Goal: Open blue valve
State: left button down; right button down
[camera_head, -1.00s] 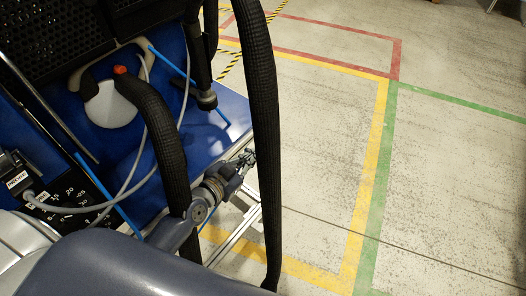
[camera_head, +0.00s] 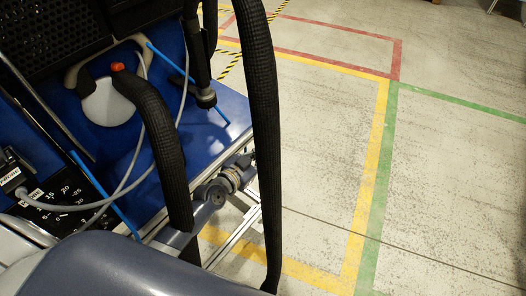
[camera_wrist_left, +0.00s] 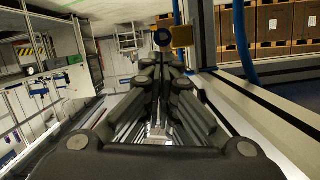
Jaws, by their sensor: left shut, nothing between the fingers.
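My left gripper (camera_head: 246,160) reaches out beside the blue platform, partly hidden behind a thick black hose. In the left wrist view its fingers (camera_wrist_left: 164,58) are together with nothing between them. I cannot tell whether the fingertips touch the blue part. No blue valve can be made out in the head view. My right gripper is in neither view.
Black hoses (camera_head: 264,130) hang close around my left arm. The marked floor (camera_head: 450,180) to the right is clear.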

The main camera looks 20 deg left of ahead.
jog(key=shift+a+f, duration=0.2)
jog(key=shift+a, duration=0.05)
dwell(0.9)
